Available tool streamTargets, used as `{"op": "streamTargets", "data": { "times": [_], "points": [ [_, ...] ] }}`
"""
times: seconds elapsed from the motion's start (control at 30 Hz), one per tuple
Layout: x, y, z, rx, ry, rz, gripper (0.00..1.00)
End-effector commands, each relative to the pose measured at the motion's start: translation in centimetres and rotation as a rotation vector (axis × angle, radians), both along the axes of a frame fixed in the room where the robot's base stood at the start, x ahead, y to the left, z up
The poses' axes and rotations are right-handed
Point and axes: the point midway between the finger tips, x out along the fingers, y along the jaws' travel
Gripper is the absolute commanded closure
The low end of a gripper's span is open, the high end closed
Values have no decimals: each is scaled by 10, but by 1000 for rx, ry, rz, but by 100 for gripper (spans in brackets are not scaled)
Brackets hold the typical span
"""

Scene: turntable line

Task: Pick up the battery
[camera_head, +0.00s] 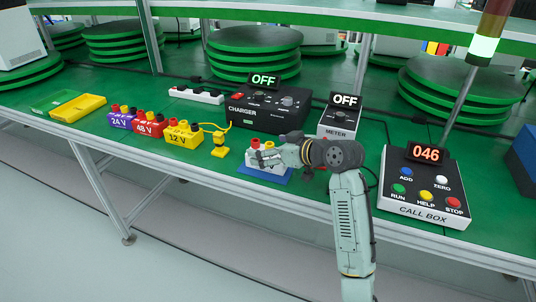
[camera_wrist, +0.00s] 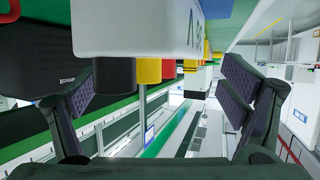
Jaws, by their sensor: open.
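A white battery-like block (camera_head: 252,163) with a red cap sits on a blue mat (camera_head: 283,179) near the table's front edge. My gripper (camera_head: 264,158) is at this block in the head view and hides part of it. In the wrist view my gripper (camera_wrist: 165,98) is open, a finger on each side. The white block (camera_wrist: 135,35) shows upside down between and beyond the fingers, with a black terminal (camera_wrist: 115,76). I cannot tell whether the fingers touch it. Three other batteries stand to the left: purple 24V (camera_head: 121,121), red 48V (camera_head: 147,129) and yellow 12V (camera_head: 178,138).
A yellow connector (camera_head: 219,151) with a cable stands left of the block. Behind are the charger (camera_head: 262,115) and meter (camera_head: 338,122), both reading OFF. The call box (camera_head: 422,211) is at right, its display reading 046. A yellow tray (camera_head: 78,108) lies far left.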

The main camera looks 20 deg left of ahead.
Motion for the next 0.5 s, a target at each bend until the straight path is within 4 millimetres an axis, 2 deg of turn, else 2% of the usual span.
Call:
{"op": "streamTargets", "data": {
  "times": [0.1, 0.3, 0.5],
  "points": [
    [3, 7, -3, 0, 1, 0, 9],
    [3, 7, -4, 1, 0, 0, 9],
    [3, 7, -4, 1, 0, 0, 22]
  ]
}}
